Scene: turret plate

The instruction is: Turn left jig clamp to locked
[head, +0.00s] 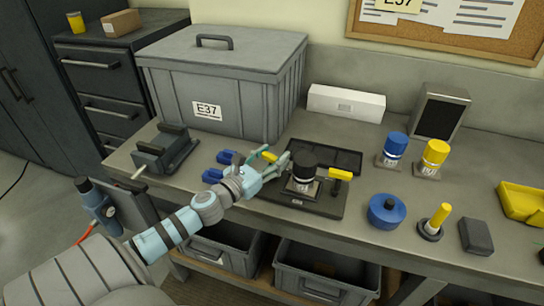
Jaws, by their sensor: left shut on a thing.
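A black jig plate (300,203) lies on the bench, with a dark round turret (303,172) standing in its middle. A clamp with a yellow handle (340,174) is at the turret's right. My left gripper (275,160) reaches in from the left and is shut at the turret's left side. A small bit of yellow, the left jig clamp handle (268,156), shows between its fingers. The gripper hides most of that clamp, so its angle cannot be told. My right gripper is out of view.
A large grey bin (225,85) marked E37 stands behind. A grey vise (163,150) and blue-handled tools (222,157) lie left. Blue and yellow cylinders (395,147), a blue round pot (386,211) and a yellow-handled tool (436,221) stand right. A black tray (345,160) lies behind the turret.

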